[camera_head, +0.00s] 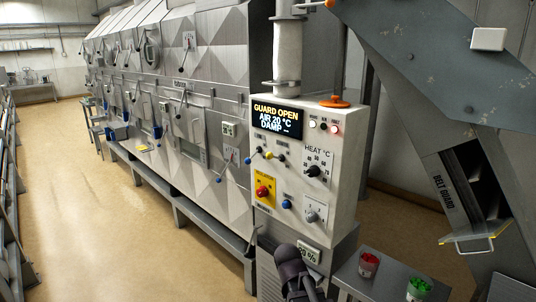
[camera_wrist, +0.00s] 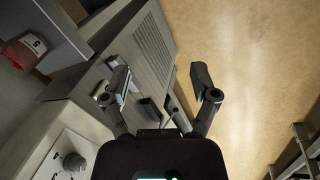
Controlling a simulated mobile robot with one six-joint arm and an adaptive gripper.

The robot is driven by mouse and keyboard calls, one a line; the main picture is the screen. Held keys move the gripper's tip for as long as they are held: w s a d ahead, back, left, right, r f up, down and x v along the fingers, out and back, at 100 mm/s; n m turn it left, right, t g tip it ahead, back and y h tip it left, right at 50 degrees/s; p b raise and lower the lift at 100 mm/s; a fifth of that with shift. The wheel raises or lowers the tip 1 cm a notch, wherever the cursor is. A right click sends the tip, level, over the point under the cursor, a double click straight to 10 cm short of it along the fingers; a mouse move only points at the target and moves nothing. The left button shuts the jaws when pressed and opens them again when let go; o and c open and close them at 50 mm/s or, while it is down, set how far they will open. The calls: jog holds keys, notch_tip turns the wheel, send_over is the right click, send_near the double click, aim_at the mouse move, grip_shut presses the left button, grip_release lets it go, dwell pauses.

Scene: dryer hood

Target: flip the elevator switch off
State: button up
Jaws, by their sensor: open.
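The control panel (camera_head: 300,180) is a pale upright box at the middle right in the head view. Its display (camera_head: 277,121) reads "GUARD OPEN, AIR 20 °C, DAMP". A black heat dial (camera_head: 313,171), a red knob on a yellow plate (camera_head: 264,191) and a grey knob (camera_head: 312,216) are also there. My gripper (camera_wrist: 160,80) is open and empty in the wrist view, below the panel, apart from its controls.
A side table (camera_head: 365,278) holds a red tub (camera_head: 369,263) and a green tub (camera_head: 419,287). A belt guard opening (camera_head: 470,190) with a handled yellow-edged flap (camera_head: 476,239) is at right.

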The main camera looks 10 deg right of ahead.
jog(key=w+d+r+n+t+h+p, duration=0.1)
jog(key=w+r+n+t+h+p, duration=0.15)
jog(key=w+r+n+h, duration=0.4)
jog(key=n+t+h+p, duration=0.2)
jog(key=n+t+p, duration=0.75)
jog(key=n, duration=0.85)
send_near(268, 157)
jog(key=s+a+t+b, duration=0.1)
jog(key=s+a, duration=0.1)
jog(key=shift+d+f, duration=0.2)
jog(key=shift+f, duration=0.2)
jog(key=shift+d, duration=0.1)
jog(key=x, duration=1.3)
jog(key=shift+w+d+r, duration=0.1)
jog(key=shift+w+d, duration=0.15)
grip_shut()
